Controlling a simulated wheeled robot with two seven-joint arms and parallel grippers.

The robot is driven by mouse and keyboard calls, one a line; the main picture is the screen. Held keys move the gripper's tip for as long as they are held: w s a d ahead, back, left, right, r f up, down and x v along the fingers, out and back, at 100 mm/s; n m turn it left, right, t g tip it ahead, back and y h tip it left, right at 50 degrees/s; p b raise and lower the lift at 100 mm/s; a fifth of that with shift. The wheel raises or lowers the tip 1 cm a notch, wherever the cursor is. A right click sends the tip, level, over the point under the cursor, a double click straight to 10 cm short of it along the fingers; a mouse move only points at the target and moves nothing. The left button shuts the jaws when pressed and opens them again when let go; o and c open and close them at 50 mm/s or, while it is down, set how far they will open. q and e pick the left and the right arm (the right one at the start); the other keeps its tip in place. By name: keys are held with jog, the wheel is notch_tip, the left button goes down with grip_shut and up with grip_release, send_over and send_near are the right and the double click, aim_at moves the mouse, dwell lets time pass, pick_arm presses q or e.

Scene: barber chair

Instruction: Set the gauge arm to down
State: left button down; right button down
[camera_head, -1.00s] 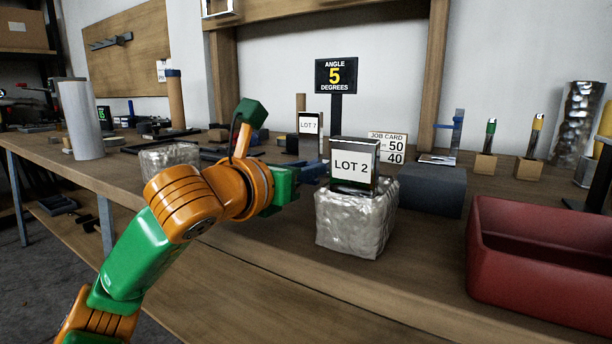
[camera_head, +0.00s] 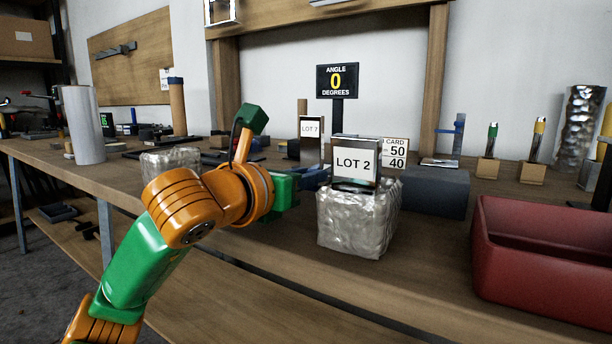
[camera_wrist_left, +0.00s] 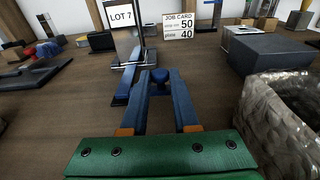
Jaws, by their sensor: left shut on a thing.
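The gauge marked LOT 7 (camera_head: 311,128) stands on the bench behind my left gripper (camera_head: 312,178). In the left wrist view, its upright (camera_wrist_left: 123,38) has a blue gauge arm (camera_wrist_left: 126,82) that lies low, near the bench top. My left gripper (camera_wrist_left: 160,80) is shut on a small blue knob (camera_wrist_left: 160,88), held between its two blue fingers. How the knob joins the arm is not clear. The angle sign (camera_head: 337,80) reads 0 degrees. My right gripper is not in view.
A LOT 2 piece (camera_head: 355,160) on a crinkled silver block (camera_head: 356,222) stands close right of my left gripper. A JOB CARD (camera_wrist_left: 181,29) reads 50 and 40. A dark grey block (camera_head: 436,191) and a red bin (camera_head: 545,265) are further right.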

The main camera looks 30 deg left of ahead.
pick_arm(q)
jog(key=c, duration=1)
grip_release()
jog(key=shift+f, duration=0.25)
